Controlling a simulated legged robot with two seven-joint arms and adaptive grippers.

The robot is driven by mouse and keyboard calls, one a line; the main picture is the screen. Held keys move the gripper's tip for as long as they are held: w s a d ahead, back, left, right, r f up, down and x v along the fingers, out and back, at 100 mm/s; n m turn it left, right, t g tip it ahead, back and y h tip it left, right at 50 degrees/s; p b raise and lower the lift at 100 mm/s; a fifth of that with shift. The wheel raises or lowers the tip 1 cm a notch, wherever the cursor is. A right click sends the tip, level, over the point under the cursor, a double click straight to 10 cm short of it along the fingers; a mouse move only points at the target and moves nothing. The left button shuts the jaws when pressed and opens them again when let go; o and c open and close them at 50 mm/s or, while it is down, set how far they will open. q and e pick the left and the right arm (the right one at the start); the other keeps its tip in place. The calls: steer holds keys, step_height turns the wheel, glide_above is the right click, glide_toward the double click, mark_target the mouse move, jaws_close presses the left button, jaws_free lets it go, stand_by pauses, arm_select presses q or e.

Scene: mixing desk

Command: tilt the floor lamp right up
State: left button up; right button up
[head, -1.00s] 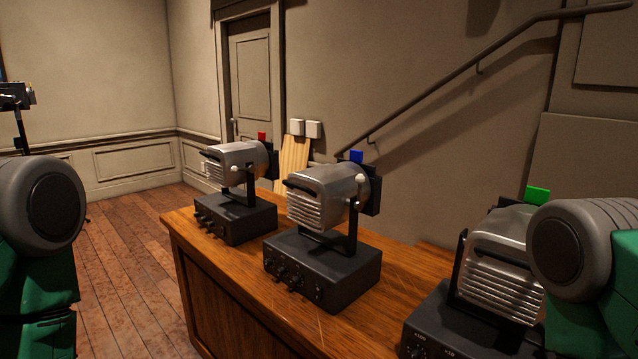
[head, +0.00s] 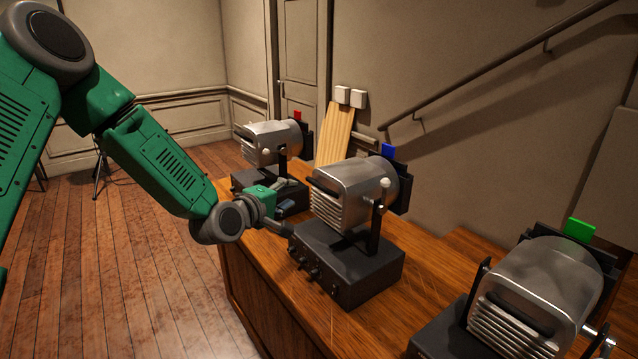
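Three silver spot lamps stand in a row on dark control boxes: one with a red tag (head: 268,143), one with a blue tag (head: 343,194) and one with a green tag (head: 540,292). Which one is called the floor lamp I cannot tell from the picture. The blue-tagged lamp's head sits in a black yoke with a pale side knob (head: 384,183). My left gripper (head: 288,218) is open and empty, in front of the red-tagged lamp's box and just left of the blue-tagged lamp's box (head: 347,267). It partly hides the red-tagged lamp's box. My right gripper is not in view.
The lamps stand on a wooden desk (head: 262,302). Thin stand legs (head: 100,180) show on the floor behind my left arm. A wooden board (head: 335,132) leans at the wall behind the desk. A handrail (head: 490,75) runs up the wall. Floor at left is mostly clear.

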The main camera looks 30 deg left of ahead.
mark_target(316, 186)
arm_select(q)
steer(key=w+d, duration=0.1)
steer(key=w, duration=0.5)
steer(key=w+d+f+p, duration=0.1)
steer(key=w, duration=0.2)
steer(key=shift+w+d, duration=0.15)
steer(key=shift+d, duration=0.2)
steer(key=shift+w+a+f, duration=0.25)
steer(key=shift+w+a, duration=0.1)
steer(key=shift+a, duration=0.2)
steer(key=shift+w+a+f, duration=0.1)
steer(key=shift+a+f, duration=0.1)
steer(key=shift+a, duration=0.45)
steer(key=shift+d, duration=0.15)
steer(key=c, duration=0.6)
steer(key=shift+d+r, duration=0.1)
steer(key=shift+d, duration=0.2)
jaws_close()
steer(key=shift+d, duration=0.35)
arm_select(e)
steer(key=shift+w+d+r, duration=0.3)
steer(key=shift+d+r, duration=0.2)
